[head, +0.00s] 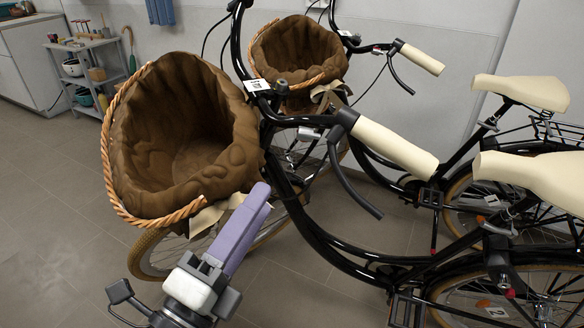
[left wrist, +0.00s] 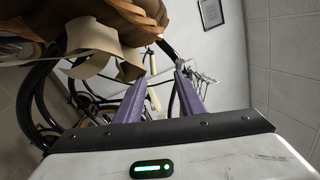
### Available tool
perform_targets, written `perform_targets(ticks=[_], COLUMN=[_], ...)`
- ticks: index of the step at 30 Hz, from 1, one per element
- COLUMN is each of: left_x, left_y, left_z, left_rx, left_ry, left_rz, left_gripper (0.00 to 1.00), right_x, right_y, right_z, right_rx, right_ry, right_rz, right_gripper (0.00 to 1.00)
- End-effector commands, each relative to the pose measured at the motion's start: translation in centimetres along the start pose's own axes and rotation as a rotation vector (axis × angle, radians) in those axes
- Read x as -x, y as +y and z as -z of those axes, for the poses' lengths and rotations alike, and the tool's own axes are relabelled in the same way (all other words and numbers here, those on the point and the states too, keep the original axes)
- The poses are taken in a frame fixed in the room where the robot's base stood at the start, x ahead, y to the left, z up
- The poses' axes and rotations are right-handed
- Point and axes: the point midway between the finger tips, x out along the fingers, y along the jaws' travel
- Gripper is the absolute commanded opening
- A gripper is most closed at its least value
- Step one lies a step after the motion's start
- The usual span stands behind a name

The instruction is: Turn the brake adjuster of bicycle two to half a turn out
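My left gripper (head: 262,190), with purple fingers, is below and left of the handlebar, beside the brown basket (head: 185,135). In the left wrist view the fingers (left wrist: 165,68) are apart with nothing held between them. My right gripper is not in view.
A second black bicycle with a brown basket (head: 300,50) and cream grip (head: 421,58) stands close behind. A shelf trolley (head: 85,72) stands at the back left by a cabinet (head: 35,60). The tiled floor (head: 60,220) at left is clear.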

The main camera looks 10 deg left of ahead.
Motion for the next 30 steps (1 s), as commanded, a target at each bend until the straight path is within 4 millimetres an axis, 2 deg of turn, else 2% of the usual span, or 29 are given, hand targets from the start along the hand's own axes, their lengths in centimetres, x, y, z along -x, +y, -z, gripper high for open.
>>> perform_targets(ticks=[3,6,11,15,21,25,30], left_x=[0.1,-0.4,-2.7,-5.3,-8.5,-9.6,-10.1], left_y=[-2.5,-3.5,-4.1,-4.4,-4.5,-4.4,-4.3], left_z=[0.5,0.5,0.5,0.5,0.7,0.8,0.8], left_rx=[-0.124,-0.159,-0.160,-0.160,-0.157,-0.156,-0.155], left_ry=[0.015,0.016,0.015,0.015,0.014,0.015,0.016], left_rz=[0.091,0.116,0.117,0.117,0.114,0.112,0.111], left_gripper=[0.36,0.36,0.36,0.36,0.36,0.36,0.36], right_x=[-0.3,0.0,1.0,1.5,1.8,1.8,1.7], right_y=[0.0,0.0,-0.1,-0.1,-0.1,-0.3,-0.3], right_z=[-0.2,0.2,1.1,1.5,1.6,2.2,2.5], right_rx=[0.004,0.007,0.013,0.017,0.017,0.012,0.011], right_ry=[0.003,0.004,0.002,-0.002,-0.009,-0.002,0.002], right_rz=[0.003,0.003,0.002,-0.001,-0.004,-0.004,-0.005], right_gripper=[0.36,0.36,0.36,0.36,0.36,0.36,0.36])
